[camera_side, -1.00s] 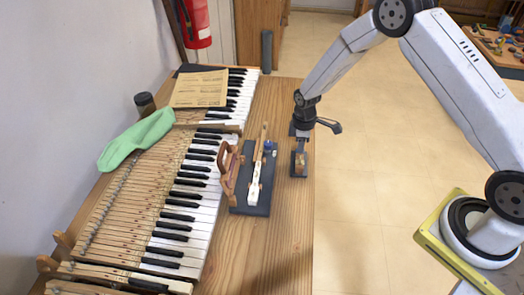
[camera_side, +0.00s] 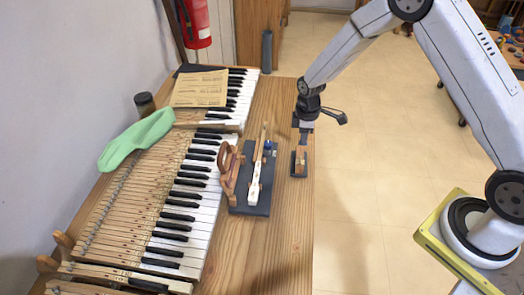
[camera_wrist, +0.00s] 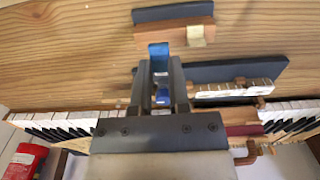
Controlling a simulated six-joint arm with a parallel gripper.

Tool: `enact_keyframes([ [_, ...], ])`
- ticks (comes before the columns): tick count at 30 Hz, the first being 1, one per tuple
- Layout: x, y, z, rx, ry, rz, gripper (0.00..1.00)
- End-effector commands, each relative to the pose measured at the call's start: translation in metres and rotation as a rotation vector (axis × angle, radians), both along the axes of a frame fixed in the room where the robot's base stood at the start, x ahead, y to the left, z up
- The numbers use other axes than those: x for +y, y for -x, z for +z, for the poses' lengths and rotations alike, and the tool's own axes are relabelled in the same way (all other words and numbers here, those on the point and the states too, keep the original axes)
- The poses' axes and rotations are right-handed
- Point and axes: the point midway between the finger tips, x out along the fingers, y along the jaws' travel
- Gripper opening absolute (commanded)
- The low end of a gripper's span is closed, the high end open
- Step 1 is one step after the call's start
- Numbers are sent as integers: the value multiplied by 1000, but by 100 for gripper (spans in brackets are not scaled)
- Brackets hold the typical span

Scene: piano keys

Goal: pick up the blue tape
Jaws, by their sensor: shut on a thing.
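My gripper (camera_side: 306,127) is just above the small dark pad with a wooden block (camera_side: 299,163), near the right edge of the table. In the wrist view the gripper (camera_wrist: 158,68) is shut on a bright blue piece, the blue tape (camera_wrist: 158,50), at its fingertips. The tape is hard to make out in the side view. A second small blue object (camera_side: 269,146) sits on the dark board; blue and white also show between the fingers in the wrist view.
The table's front right is clear.

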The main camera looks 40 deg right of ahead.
Motion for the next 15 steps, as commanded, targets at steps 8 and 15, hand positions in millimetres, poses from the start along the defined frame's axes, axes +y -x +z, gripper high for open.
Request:
enact_keyframes([
  [8,1,28,35,-3,0,0,0],
  [15,3,60,59,0,0,0,0],
])
